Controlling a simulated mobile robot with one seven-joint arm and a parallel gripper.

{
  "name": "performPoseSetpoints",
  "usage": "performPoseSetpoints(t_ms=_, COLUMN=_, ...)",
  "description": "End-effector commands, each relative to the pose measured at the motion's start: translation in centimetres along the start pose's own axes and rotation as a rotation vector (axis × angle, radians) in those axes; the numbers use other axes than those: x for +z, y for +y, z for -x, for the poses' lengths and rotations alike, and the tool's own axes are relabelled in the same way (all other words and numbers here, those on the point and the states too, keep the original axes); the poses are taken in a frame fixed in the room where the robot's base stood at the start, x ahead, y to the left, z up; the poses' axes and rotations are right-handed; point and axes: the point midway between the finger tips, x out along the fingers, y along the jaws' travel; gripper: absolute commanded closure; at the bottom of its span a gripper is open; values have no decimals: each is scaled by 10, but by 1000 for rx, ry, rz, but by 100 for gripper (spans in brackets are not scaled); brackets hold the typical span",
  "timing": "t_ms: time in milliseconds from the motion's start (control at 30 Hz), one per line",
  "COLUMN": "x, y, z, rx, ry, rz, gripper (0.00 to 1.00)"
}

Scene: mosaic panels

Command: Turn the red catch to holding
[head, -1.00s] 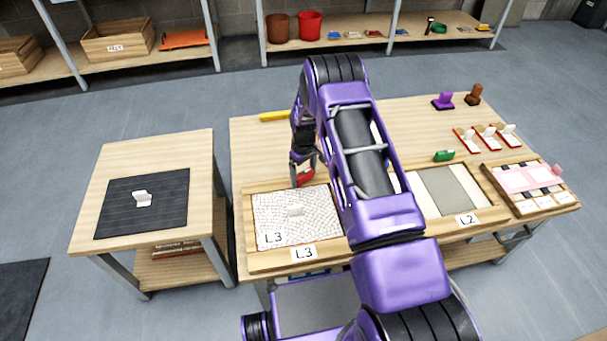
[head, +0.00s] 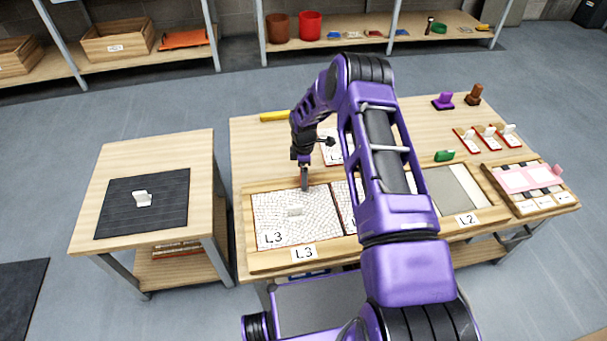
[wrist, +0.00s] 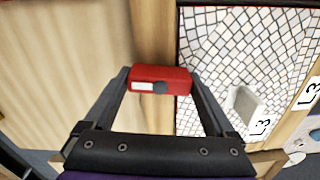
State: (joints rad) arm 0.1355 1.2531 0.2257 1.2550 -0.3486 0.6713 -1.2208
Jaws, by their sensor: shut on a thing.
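The red catch (wrist: 163,73) is a small red block with a white mark and a dark round spot. It sits on the frame's wooden rail (wrist: 153,25), and its right end reaches over the edge of the L3 mosaic panel (wrist: 225,50). My gripper (wrist: 160,80) is shut on it, one finger on each end. In the head view my gripper (head: 304,184) points down at the far edge of the L3 panel (head: 275,208), and the catch is hidden there. The panel lies flat in the frame with a white grip (head: 295,210) on top.
My arm covers the middle of the bench. A second mosaic panel (head: 343,203) lies right of the L3 panel, another (head: 329,152) behind. The left table (head: 205,165) bears a dark mat.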

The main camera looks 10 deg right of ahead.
Motion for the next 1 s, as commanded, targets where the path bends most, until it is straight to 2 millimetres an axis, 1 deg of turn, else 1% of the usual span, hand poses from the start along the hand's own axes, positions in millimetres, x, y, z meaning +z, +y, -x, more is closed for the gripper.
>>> performPoseSetpoints(t_ms=100, x=0, y=0, z=0, rx=-1, ry=0, rz=60, gripper=66)
performPoseSetpoints(t_ms=333, x=0, y=0, z=0, rx=0, ry=0, rz=131, gripper=66)
performPoseSetpoints(t_ms=867, x=1, y=0, z=0, rx=0, ry=-1, rz=154, gripper=66)
performPoseSetpoints(t_ms=900, x=1, y=0, z=0, rx=0, ry=-2, rz=154, gripper=5)
performPoseSetpoints(t_ms=933, x=1, y=0, z=0, rx=0, ry=-1, rz=154, gripper=0)
performPoseSetpoints(t_ms=1000, x=1, y=0, z=0, rx=0, ry=-1, rz=153, gripper=0)
